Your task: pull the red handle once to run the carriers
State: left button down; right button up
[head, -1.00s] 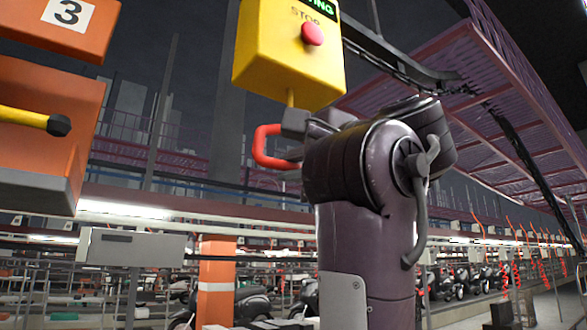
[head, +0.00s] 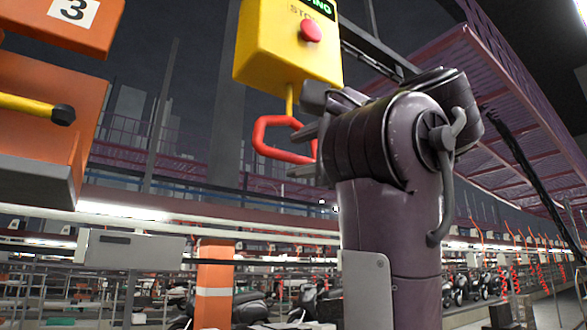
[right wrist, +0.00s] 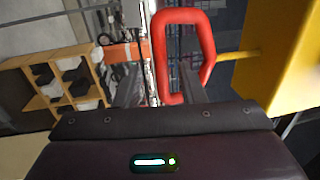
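The red handle (head: 258,138) is a loop hanging on a yellow rod below the yellow stop box (head: 265,50) in the head view. In the right wrist view the handle (right wrist: 158,60) stands upright just ahead of the fingers. My right gripper (head: 305,152) is at the handle's right side, its two fingers apart. In the right wrist view the gripper (right wrist: 160,88) shows one finger left of the loop and the other overlapping it. It is not closed on the handle; contact cannot be told. My left gripper is not in view.
The yellow box bears a red stop button (head: 310,31). An orange unit marked 3 (head: 50,125) with a yellow bar stands at left. A grey box on a rail (head: 135,248) is lower left. Scooters (head: 240,302) stand beyond. A shelf (right wrist: 45,85) shows at left in the wrist view.

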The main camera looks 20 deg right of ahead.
jog(key=r+b+v, duration=0.1)
jog(key=b+v, duration=0.2)
jog(key=v, duration=0.3)
jog(key=shift+f+b, duration=0.3)
jog(key=shift+f, duration=0.2)
dwell(6.9)
